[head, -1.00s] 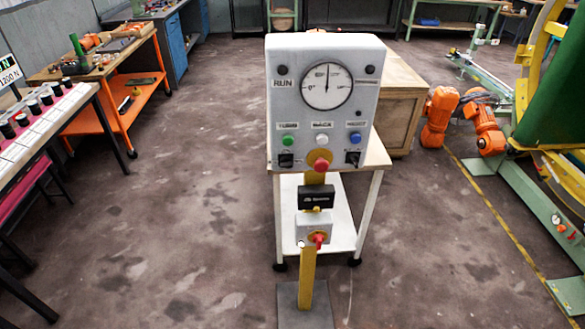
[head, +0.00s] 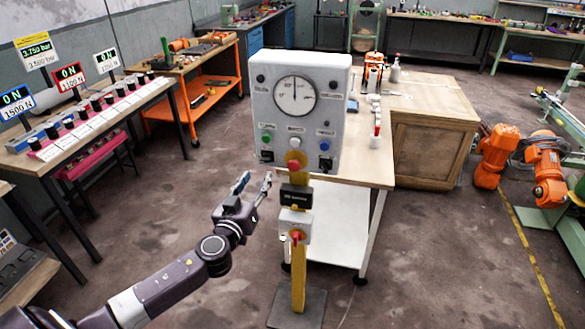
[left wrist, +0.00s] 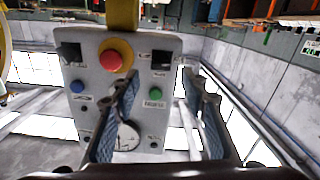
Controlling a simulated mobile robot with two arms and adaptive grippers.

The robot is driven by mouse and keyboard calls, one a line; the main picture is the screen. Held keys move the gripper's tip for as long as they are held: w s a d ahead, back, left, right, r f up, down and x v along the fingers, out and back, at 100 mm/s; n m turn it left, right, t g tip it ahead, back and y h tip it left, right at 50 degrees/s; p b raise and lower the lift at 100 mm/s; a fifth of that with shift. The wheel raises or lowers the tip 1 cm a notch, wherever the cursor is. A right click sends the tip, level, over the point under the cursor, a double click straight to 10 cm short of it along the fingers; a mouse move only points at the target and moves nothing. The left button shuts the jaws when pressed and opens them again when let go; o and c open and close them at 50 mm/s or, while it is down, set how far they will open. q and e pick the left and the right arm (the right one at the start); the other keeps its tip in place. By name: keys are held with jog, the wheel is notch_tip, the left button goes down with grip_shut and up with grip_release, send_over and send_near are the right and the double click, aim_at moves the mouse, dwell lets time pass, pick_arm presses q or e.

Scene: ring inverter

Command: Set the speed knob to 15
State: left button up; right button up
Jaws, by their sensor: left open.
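A grey control panel (head: 297,115) stands on a yellow post, with a round white dial (head: 295,96). Small black controls sit at its lower left (head: 266,156) and lower right (head: 325,164); I cannot read which one is the speed knob. My left gripper (head: 257,182) is open and empty, below and left of the panel, apart from it. In the left wrist view the panel appears upside down, and the left gripper's fingers (left wrist: 160,80) stand apart in front of it. The left black control (left wrist: 160,60) shows beyond them. My right gripper is not in view.
A red button (head: 294,157) sits between the black controls, below green (head: 266,139), white and blue buttons. A box with a red knob (head: 296,236) is lower on the post. A white table (head: 340,240) stands behind. Floor left of the post is open.

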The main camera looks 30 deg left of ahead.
aim_at(264, 162)
pick_arm(q)
jog(key=x, duration=0.2)
jog(key=p+x, duration=0.1)
jog(key=x, duration=0.1)
jog(key=p+x, duration=0.1)
jog(key=x, duration=0.1)
jog(key=shift+w+a+r, duration=0.15)
jog(key=shift+w+r, duration=0.15)
jog(key=shift+w, duration=0.1)
jog(key=shift+w+a+f, duration=0.15)
jog(key=shift+w+a, duration=0.1)
jog(key=shift+w, duration=0.35)
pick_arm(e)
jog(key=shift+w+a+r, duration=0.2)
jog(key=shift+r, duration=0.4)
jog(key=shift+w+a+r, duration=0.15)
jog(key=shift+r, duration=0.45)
